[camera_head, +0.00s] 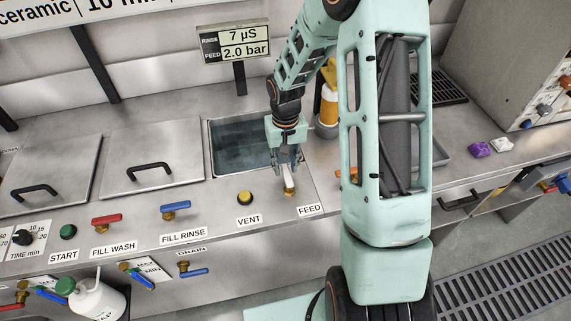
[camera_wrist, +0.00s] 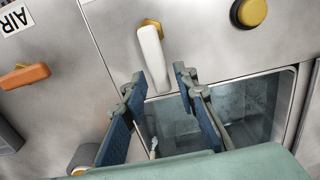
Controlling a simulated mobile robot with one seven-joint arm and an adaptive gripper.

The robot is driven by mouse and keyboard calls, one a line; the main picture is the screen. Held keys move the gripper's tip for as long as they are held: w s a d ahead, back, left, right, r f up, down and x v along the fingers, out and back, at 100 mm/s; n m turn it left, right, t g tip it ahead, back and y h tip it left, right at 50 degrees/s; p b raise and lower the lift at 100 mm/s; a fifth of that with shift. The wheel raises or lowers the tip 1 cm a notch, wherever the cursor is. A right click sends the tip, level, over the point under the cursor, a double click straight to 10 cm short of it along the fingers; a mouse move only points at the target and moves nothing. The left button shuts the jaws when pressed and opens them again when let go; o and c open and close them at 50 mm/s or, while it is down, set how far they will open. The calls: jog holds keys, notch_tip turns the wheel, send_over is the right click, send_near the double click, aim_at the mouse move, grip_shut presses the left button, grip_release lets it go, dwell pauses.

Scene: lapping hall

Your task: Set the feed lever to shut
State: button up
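The feed lever (camera_head: 289,184) is a white handle on a brass base, just behind the FEED label (camera_head: 311,210). Its handle points back toward the sink basin. In the wrist view the lever (camera_wrist: 152,55) runs from its brass base at the top down toward my gripper. My gripper (camera_head: 287,162) is above the lever at the basin's front edge. In the wrist view my gripper (camera_wrist: 159,74) is open, with the lever's free end showing in the gap between the fingertips, apart from both. A display (camera_head: 237,46) reads 7 µS and FEED 2.0 bar.
A yellow VENT button (camera_head: 245,198) is left of the lever. The open sink basin (camera_head: 228,160) lies behind. Blue FILL RINSE (camera_head: 175,208) and red FILL WASH (camera_head: 107,220) levers are further left. An orange AIR lever (camera_wrist: 25,75) shows on the lever's other side.

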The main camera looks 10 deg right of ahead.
grip_shut()
jog(key=shift+d, duration=0.1)
jog(key=m+b, duration=0.1)
jog(key=d+m+b, duration=0.1)
jog(key=m, duration=0.1)
jog(key=shift+d+f+m, duration=0.1)
jog(key=shift+d+m, duration=0.05)
jog(key=shift+m, duration=0.15)
jog(key=m, duration=0.1)
jog(key=d+m+b, duration=0.1)
jog(key=m, duration=0.1)
jog(key=s+m+b, duration=0.1)
jog(key=shift+d+m, duration=0.3)
jog(key=shift+d, duration=0.05)
jog(key=m, duration=0.1)
jog(key=s+m, duration=0.1)
jog(key=shift+d+m, duration=0.4)
jog(key=m, duration=0.1)
jog(key=s+m, duration=0.1)
jog(key=m, duration=0.1)
jog(key=shift+s+d+r, duration=0.15)
jog(key=shift+d+r, duration=0.05)
jog(key=shift+d, duration=0.15)
jog(key=shift+s+d+m+p, duration=0.1)
jog(key=shift+s+m+p, duration=0.35)
jog(key=shift+m, duration=0.55)
jog(key=shift+s+m+p, duration=0.3)
jog(key=shift+m+p, duration=0.1)
jog(key=shift+m, duration=0.6)
jog(key=shift+f, duration=0.1)
